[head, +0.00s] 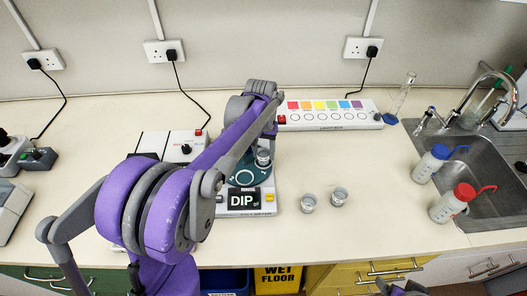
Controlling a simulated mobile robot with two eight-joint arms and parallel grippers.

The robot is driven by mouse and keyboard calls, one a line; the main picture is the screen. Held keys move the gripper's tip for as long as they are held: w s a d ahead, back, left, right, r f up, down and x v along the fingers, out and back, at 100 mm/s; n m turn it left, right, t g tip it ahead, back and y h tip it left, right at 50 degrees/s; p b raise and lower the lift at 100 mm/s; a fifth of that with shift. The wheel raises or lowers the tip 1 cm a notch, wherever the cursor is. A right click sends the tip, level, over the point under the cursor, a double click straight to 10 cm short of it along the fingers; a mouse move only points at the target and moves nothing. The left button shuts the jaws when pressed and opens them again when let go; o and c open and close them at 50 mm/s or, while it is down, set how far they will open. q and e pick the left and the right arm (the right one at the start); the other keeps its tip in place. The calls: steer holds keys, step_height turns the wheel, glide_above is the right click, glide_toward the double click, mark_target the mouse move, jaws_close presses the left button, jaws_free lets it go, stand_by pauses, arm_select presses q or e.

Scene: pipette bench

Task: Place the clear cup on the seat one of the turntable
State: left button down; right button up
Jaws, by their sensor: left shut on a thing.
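The turntable (230,172) is a dark teal disc on a white instrument whose black screen (243,199) reads DIP. My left arm reaches over it from the left and hides its left and back parts. My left gripper (266,146) points down at the disc's right back edge and is shut on a small clear cup (263,159). The cup is upright at the disc's edge; I cannot tell whether it touches the disc. The seat numbers are too small to read. A part of my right gripper (400,289) shows at the bottom edge; its jaw state is unclear.
Two more small clear cups, one (309,203) left of the other (339,197), stand on the bench right of the instrument. A lightbox with coloured squares (330,122) lies behind. Blue-capped (427,166) and red-capped (449,206) bottles stand by the sink (490,155).

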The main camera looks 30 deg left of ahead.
arm_select(q)
steer(key=c, duration=0.6)
jaws_free()
steer(key=shift+f, duration=0.15)
step_height(320, 180, up, 12)
steer(key=s+d+f+m+t, duration=0.1)
steer(key=s+d+f+t, duration=0.1)
steer(key=s, duration=0.4)
steer(key=s+d+f+m+t, duration=0.1)
steer(key=s+d+f, duration=0.4)
steer(key=s, duration=0.2)
steer(key=s+d+f+m+t, duration=0.1)
steer(key=s+d+f+t, duration=0.1)
steer(key=s, duration=0.4)
steer(key=shift+s+d+f+t+p, duration=0.2)
steer(key=shift+d+f, duration=0.15)
steer(key=shift+f, duration=0.3)
steer(key=shift+s+d+f+t+p, duration=0.15)
steer(key=shift+d+f, duration=0.2)
steer(key=shift+f, duration=0.3)
